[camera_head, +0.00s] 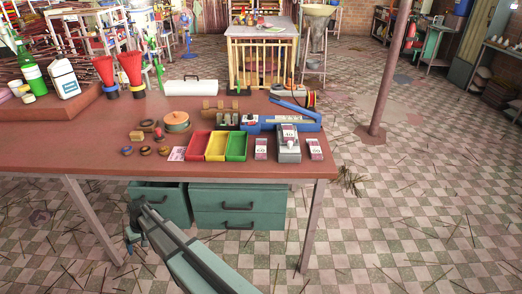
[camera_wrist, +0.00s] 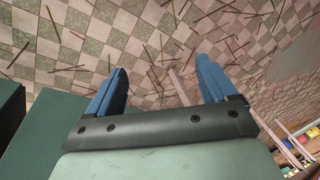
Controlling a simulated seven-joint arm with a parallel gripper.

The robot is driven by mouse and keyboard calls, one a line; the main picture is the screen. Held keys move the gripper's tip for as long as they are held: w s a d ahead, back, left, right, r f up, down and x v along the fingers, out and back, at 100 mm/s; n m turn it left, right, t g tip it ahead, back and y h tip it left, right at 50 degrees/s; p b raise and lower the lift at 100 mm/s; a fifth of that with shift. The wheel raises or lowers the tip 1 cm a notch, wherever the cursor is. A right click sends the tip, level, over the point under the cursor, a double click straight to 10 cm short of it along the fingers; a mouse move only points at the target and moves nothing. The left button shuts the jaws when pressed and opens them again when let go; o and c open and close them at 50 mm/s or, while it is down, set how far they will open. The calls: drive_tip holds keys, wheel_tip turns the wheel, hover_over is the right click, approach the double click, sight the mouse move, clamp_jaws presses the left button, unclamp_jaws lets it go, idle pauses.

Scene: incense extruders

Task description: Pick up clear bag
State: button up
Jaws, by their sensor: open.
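No bag is clearly recognisable as clear at this size. Small pale packets with dark and pink markings lie on the red-brown table (camera_head: 60,150): one packet (camera_head: 261,149) right of the green tray, another packet (camera_head: 314,149) at the right edge, and one (camera_head: 289,131) on a grey device (camera_head: 289,155) between them. A flat pink piece (camera_head: 176,154) lies left of the red tray. My gripper (camera_wrist: 162,68) shows two blue fingers wide apart in the wrist view, with nothing between them but floor behind. My arm is low in front of the table, away from the packets.
Red (camera_head: 199,146), yellow (camera_head: 216,147) and green (camera_head: 236,147) trays stand near the table's front edge. A blue long-armed device (camera_head: 300,122) is behind the packets. Green drawers (camera_head: 238,207) are under the table. Bottles and red funnels stand at the left.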

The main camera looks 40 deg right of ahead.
drive_tip(key=w+a+r+t, duration=0.1)
drive_tip(key=w+r+t, duration=0.1)
drive_tip(key=w+r, duration=1.15)
drive_tip(key=w+r+t, duration=0.1)
drive_tip(key=w+r, duration=0.2)
drive_tip(key=r, duration=0.3)
drive_tip(key=w+d+r+t+y, duration=0.1)
drive_tip(key=w+r, duration=0.2)
drive_tip(key=r, duration=0.3)
drive_tip(key=w+r+t, duration=0.1)
drive_tip(key=w+r, duration=0.2)
drive_tip(key=r, duration=0.3)
wheel_tip(320, 180, up, 7)
drive_tip(key=m+g+h, duration=0.3)
drive_tip(key=m+h, duration=0.4)
drive_tip(key=m, duration=0.2)
hover_over(261, 147)
drive_tip(key=s+a, duration=0.4)
drive_tip(key=shift+x, duration=6.65)
drive_tip(key=shift+w+a, duration=0.15)
